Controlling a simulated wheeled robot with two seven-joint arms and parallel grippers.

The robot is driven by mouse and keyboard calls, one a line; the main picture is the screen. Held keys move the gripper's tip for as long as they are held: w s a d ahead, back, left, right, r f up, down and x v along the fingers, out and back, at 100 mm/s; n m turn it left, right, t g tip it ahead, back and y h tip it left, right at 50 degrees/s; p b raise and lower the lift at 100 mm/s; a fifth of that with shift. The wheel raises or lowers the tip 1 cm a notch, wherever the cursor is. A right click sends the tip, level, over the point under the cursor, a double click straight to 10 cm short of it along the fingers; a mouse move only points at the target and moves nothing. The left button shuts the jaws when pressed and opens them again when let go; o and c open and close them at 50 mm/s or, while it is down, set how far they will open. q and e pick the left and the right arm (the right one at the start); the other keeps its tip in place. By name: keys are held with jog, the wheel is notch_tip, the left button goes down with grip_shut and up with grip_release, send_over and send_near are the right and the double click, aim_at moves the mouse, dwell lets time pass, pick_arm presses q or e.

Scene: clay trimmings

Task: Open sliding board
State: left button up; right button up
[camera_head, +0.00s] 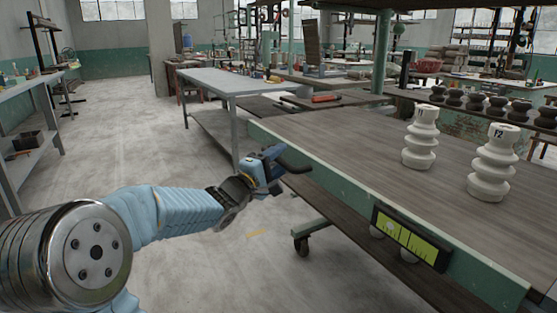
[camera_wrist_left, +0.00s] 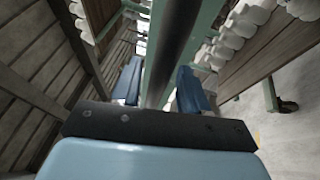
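I cannot tell which part is the sliding board. In the left wrist view my blue fingers (camera_wrist_left: 160,85) stand apart, one on each side of a long dark bar (camera_wrist_left: 178,40). I cannot tell whether they press on it. My right gripper is in neither view.
Two white ribbed pieces (camera_head: 420,138) (camera_head: 493,165) stand on the tabletop. A black-framed yellow-green panel (camera_head: 411,238) is on the table's front edge. A lower shelf (camera_head: 350,230) runs under it. A grey table (camera_head: 240,82) stands behind. The floor (camera_head: 120,140) at left is clear.

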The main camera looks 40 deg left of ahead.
pick_arm(q)
jog(key=s+f, duration=0.2)
jog(key=s, duration=1.1)
jog(key=shift+s+f, duration=0.2)
jog(key=shift+s, duration=0.1)
jog(key=w+d+f+m+g, duration=0.35)
jog(key=w+f, duration=0.55)
jog(key=f, duration=0.5)
jog(key=w+d+f+m+g+h, duration=0.1)
jog(key=d+f+m+g, duration=0.3)
jog(key=f, duration=0.6)
jog(key=w+d+f+g+h, duration=0.1)
jog(key=d+f+g, duration=0.1)
jog(key=d+f, duration=0.6)
jog(key=s+d+f+m+g+h, duration=0.1)
jog(key=s+d+f+m+g, duration=0.4)
jog(key=s+d+f, duration=0.3)
jog(key=s+d+f+m+g+h, duration=0.1)
jog(key=s+d+f+m+g, duration=0.3)
jog(key=s+d+f, duration=0.5)
notch_tip(320, 180, down, 5)
jog(key=shift+s+f+m+g, duration=0.2)
jog(key=shift+s+m+g, duration=0.15)
jog(key=shift+s, duration=0.5)
